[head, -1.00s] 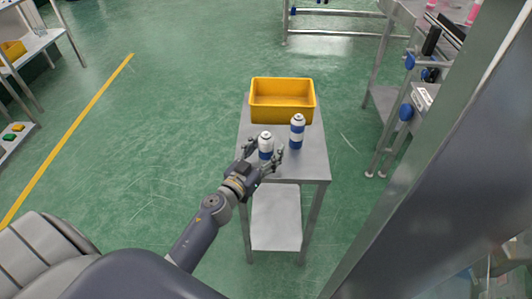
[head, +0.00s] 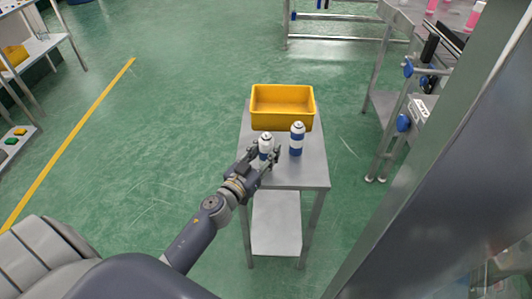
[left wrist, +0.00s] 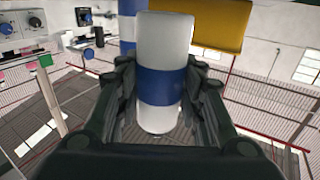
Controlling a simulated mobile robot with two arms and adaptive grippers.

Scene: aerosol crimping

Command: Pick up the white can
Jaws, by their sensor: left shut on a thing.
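A white can with a blue band (head: 265,141) stands upright on the small metal table (head: 310,174). My left gripper (head: 264,154) is shut on this can, with a finger on each side. In the left wrist view the can (left wrist: 164,60) fills the space between the fingers of the left gripper (left wrist: 160,105). A second white can with a blue band (head: 297,139) stands to the right and slightly behind, apart from the gripper. My right gripper is not in view.
A yellow bin (head: 282,106) sits at the back of the table, behind both cans. A large grey post (head: 450,170) takes up the right side. A workstation with blue knobs (head: 404,122) stands at the right.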

